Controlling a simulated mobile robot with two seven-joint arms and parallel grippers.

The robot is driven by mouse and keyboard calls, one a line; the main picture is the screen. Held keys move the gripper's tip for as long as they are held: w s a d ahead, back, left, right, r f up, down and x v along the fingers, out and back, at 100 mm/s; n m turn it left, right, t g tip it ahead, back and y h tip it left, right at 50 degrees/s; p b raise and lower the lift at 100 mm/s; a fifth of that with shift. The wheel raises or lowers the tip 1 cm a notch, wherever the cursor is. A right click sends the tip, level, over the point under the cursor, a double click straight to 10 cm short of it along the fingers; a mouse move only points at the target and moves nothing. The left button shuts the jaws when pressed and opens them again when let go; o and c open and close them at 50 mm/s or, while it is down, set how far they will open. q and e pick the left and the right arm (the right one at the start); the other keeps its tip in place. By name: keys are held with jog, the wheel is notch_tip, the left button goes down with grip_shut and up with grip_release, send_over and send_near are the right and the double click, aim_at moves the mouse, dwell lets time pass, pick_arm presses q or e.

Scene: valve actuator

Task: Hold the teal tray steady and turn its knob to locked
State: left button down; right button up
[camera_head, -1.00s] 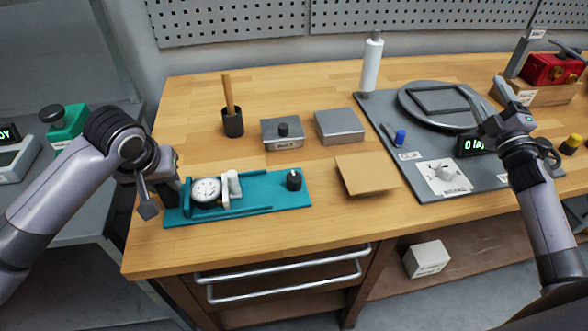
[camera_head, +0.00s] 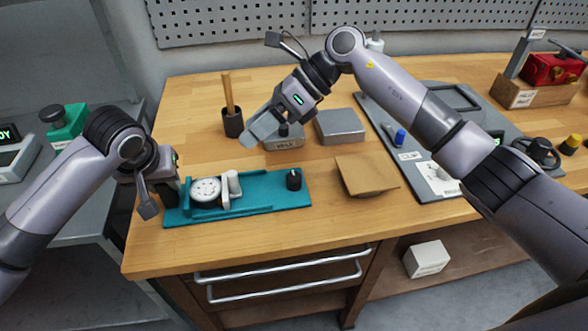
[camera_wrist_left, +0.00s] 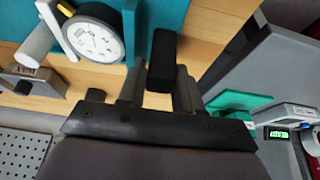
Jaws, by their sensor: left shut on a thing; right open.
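The teal tray (camera_head: 265,196) lies near the front left of the wooden bench. A white-faced gauge (camera_head: 206,190) and a white cylinder stand on it, with a black knob (camera_head: 293,179) at its right end. My left gripper (camera_head: 174,196) is shut on the tray's left end. The left wrist view shows the teal tray (camera_wrist_left: 170,14) at the fingers and the gauge (camera_wrist_left: 95,38) beside them. My right gripper (camera_head: 262,128) is open, above the bench behind the tray, apart from the knob. I cannot read the knob's setting.
A grey box with a black knob (camera_head: 291,140) is partly hidden behind my right gripper. Another grey box (camera_head: 340,126) and a tan board (camera_head: 366,176) lie to the right. A dark cup (camera_head: 232,123) with a wooden stick stands behind the tray. A grey mat (camera_head: 430,98) is further right.

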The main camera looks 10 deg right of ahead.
jog(key=d+f+n+h, duration=0.1)
jog(key=d+n+h, duration=0.1)
jog(key=h, duration=0.3)
jog(key=n+h, duration=0.2)
jog(key=h, duration=0.3)
send_over(294, 175)
jog(key=shift+t, duration=0.4)
notch_tip(294, 175, down, 12)
jog(key=shift+r, duration=0.25)
jog(key=c, duration=1.1)
